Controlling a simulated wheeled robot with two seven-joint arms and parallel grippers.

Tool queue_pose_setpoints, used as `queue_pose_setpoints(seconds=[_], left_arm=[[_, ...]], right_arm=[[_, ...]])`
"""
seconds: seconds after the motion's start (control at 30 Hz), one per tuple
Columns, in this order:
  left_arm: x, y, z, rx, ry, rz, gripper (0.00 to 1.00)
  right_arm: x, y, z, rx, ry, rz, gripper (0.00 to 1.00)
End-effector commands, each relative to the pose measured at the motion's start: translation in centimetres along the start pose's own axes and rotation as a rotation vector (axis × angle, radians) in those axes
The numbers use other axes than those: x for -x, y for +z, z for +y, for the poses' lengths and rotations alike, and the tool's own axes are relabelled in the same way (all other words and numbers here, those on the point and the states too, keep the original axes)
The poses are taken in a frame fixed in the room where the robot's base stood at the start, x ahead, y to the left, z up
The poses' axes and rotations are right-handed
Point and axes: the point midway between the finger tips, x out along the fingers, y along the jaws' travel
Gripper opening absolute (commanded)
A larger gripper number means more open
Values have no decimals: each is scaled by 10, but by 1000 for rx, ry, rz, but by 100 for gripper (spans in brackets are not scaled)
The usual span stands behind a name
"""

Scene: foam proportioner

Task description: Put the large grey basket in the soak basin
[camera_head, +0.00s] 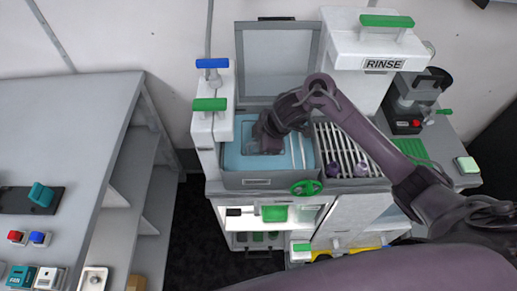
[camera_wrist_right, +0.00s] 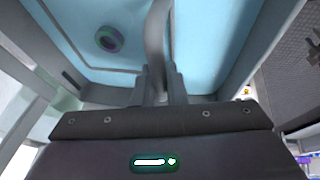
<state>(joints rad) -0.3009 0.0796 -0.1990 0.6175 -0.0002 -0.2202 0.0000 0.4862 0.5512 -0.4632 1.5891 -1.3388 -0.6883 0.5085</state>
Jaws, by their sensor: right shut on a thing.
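The soak basin (camera_head: 232,160) is the blue-lined tank below the raised grey lid in the head view. Its pale blue inside fills much of the right wrist view (camera_wrist_right: 200,40). My right gripper (camera_head: 266,140) reaches down into the basin's opening, left of its middle. In the wrist view its fingers (camera_wrist_right: 160,85) are shut on an upright grey strip (camera_wrist_right: 158,40), which looks like part of the large grey basket. The arm hides most of the basket in the head view, so I cannot tell whether it rests on the basin floor. My left gripper is out of view.
The raised lid (camera_head: 278,60) stands behind the basin. A slatted rack (camera_head: 345,150) with purple pieces adjoins it on the right. The RINSE unit (camera_head: 375,45) stands behind the rack. A green handwheel (camera_head: 306,187) is on the front. A grey shelf unit (camera_head: 75,125) stands left.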

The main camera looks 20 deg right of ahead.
Motion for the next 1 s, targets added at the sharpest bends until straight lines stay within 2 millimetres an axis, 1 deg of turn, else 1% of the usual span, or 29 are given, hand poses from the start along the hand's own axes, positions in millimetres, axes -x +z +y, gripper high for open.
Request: queue_pose_setpoints(seconds=[0.03,0.1,0.2,0.47,0.5,0.63,0.9,1.0], left_arm=[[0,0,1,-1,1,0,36],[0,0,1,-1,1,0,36],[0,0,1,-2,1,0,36],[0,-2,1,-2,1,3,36],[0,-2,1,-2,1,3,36],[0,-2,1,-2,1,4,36],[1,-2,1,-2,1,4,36],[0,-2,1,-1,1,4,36]], right_arm=[[-8,4,-4,-3,-5,-2,0],[-18,8,-5,-3,-5,-1,0],[-25,11,-6,-3,-1,-1,0],[-26,11,-6,-1,0,0,0],[-26,11,-6,-1,-1,-1,17],[-26,11,-6,-1,-1,-1,33],[-26,11,-6,-1,0,-1,33],[-20,11,-6,0,1,0,33]])
